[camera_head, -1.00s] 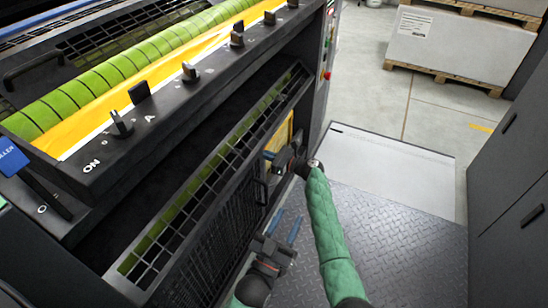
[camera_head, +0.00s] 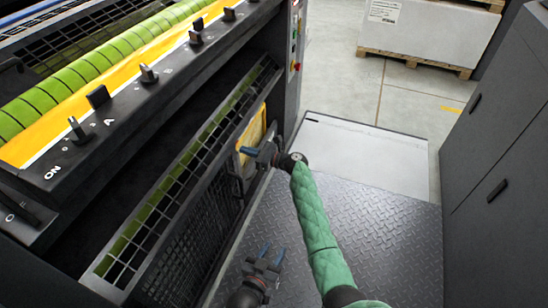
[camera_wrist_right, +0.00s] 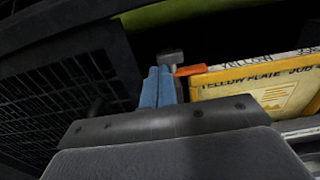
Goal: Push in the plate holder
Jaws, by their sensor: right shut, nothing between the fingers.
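A yellow plate (camera_head: 256,126) stands at the far end of the press's lower side. It also shows in the right wrist view (camera_wrist_right: 270,88), lettered "YELLOW PLATE JOB", with an orange piece (camera_wrist_right: 188,70) at its left edge. I cannot make out which part is the plate holder. My right gripper (camera_head: 248,151), on the green-sleeved arm, is shut and empty, its blue fingertips just in front of the plate's lower left. In the wrist view its fingers (camera_wrist_right: 158,88) are together, left of the plate; contact is unclear. My left gripper (camera_head: 272,254) is low above the step plate, its fingers apart and empty.
The press's black grated guard (camera_head: 190,185) runs along the left, beneath a rail with several knobs (camera_head: 148,74). Patterned metal flooring (camera_head: 375,235) lies open on the right. Grey cabinets (camera_head: 495,150) bound the right side. A palletised white stack (camera_head: 425,28) stands behind.

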